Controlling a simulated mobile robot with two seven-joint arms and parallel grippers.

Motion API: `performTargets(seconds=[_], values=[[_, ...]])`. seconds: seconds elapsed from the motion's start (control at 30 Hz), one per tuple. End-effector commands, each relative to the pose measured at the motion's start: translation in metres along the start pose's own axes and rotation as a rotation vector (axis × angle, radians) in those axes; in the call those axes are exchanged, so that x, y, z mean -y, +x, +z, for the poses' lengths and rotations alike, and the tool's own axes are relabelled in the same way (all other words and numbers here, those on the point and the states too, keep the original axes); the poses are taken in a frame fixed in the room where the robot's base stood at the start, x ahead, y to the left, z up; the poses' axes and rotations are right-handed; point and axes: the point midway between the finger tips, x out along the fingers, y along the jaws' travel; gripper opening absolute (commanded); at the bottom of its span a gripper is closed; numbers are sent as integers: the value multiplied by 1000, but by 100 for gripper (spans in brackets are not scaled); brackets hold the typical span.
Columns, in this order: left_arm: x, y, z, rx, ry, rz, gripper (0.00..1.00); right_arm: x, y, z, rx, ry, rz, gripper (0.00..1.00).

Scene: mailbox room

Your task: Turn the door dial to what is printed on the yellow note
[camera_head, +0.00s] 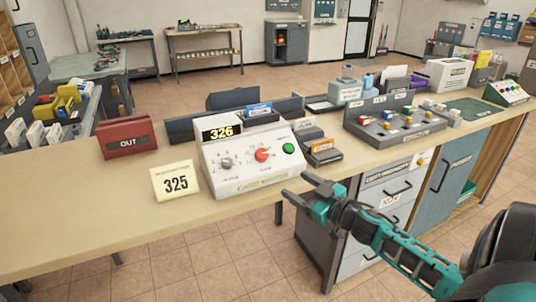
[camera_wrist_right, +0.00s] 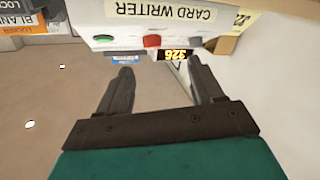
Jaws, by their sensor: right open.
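The yellow note (camera_head: 175,181) stands on the counter and reads 325. To its right, the white card writer box (camera_head: 232,172) shows 326 on its lit display (camera_head: 221,132). Its sloped face carries a grey dial (camera_head: 226,163), a red dial (camera_head: 262,155) and a green button (camera_head: 289,147). The small labels by the dials are too blurred to tell. My right gripper (camera_head: 299,187) is open and empty in front of the box's lower right corner, apart from it. In the right wrist view, my open fingers (camera_wrist_right: 161,75) point toward the upside-down card writer (camera_wrist_right: 160,20). My left gripper is out of view.
A red OUT tray (camera_head: 128,137) stands left of the box. A small card holder (camera_head: 323,151) is close on its right, and a grey panel with coloured knobs (camera_head: 395,124) is farther right. The counter's front left (camera_head: 80,220) is bare.

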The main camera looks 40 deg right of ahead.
Motion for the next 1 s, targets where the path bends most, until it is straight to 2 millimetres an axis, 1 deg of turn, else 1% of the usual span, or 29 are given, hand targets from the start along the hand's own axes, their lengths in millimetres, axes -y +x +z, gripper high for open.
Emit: performTargets(seconds=[0.03,0.07,0.17,0.27,0.33,0.8,1.0], values=[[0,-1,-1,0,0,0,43,-12,3,-9,-17,-9,-5,66],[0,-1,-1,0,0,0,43,-16,4,-13,-23,-10,-7,66],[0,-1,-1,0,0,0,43,-22,9,-18,-34,-9,-12,66],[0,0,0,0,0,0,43,-22,16,-18,-35,-9,-12,66],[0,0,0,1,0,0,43,-22,25,-18,-36,-7,-11,66],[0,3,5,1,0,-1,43,-20,97,-20,-34,-6,-9,66],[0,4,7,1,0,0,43,-20,121,-20,-34,-6,-9,66]])
